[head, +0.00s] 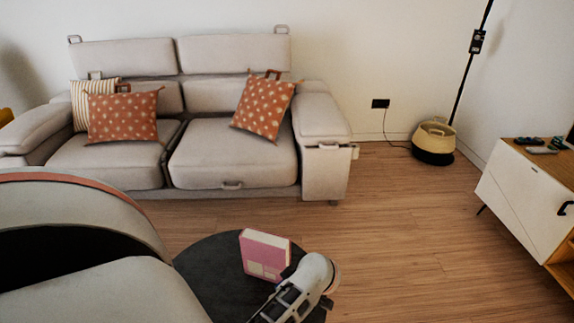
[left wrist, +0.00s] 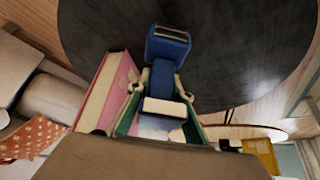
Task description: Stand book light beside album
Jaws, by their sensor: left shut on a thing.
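The pink album (head: 265,254) with pale page edges stands upright on the dark round table (head: 208,272). It also shows in the left wrist view (left wrist: 106,88), just left of my left gripper (left wrist: 161,95). That gripper is shut on the blue book light (left wrist: 167,45), whose squarish head points out past the fingertips over the dark tabletop. In the head view, my left gripper (head: 280,302) is low, just right of the album; the light cannot be made out there. I cannot tell whether the light touches the table. My right gripper is not in view.
A grey sofa (head: 225,160) with patterned cushions (head: 264,106) stands behind the table. A white cabinet (head: 524,195) is at the right and a basket (head: 433,142) in the back corner. Bare tabletop lies left of the album; open wooden floor (head: 420,240) lies to the right.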

